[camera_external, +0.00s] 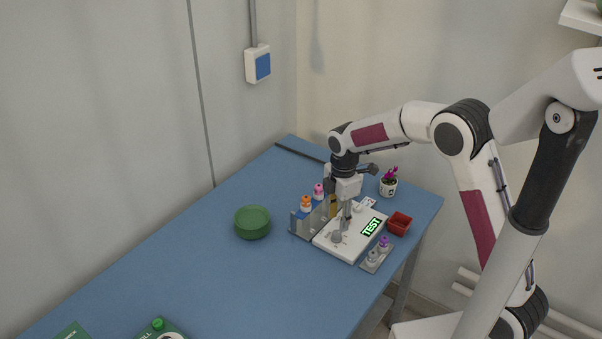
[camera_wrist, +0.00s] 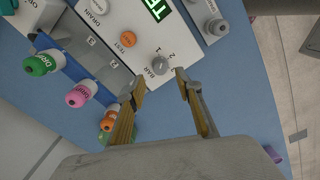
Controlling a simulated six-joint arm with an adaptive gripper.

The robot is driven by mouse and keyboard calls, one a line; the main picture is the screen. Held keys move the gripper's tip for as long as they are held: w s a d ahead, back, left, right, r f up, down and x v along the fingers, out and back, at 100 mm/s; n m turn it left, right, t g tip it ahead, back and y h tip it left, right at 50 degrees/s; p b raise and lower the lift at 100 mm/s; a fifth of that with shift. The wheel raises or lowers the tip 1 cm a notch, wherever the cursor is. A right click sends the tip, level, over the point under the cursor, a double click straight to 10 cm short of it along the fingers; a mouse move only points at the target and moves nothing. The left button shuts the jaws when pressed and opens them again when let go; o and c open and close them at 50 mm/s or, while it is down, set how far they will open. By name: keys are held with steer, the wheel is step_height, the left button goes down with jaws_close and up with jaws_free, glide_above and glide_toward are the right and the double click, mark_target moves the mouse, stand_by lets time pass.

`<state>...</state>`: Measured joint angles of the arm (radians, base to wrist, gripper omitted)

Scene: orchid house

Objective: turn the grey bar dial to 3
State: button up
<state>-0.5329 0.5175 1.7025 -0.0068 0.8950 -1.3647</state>
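The grey bar dial (camera_wrist: 160,65) is a small round knob at the edge of a white panel (camera_wrist: 185,30), by the printed word BAR and small numerals. Its exact setting cannot be read. In the external view the dial (camera_external: 336,238) sits on the near-left part of the white panel (camera_external: 358,248). My gripper (camera_wrist: 158,78) is open, with the dial just beyond and between its fingertips in the wrist view. I see no clear contact. In the external view my gripper (camera_external: 346,226) points down close above the panel beside the dial.
The panel's green display (camera_external: 371,227) reads TEST. An orange knob (camera_wrist: 127,39) is nearby. A green bowl (camera_external: 252,222) and open blue tabletop are left.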

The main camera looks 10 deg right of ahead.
mark_target(337, 232)
steer(key=shift+f, duration=2.6)
jaws_close()
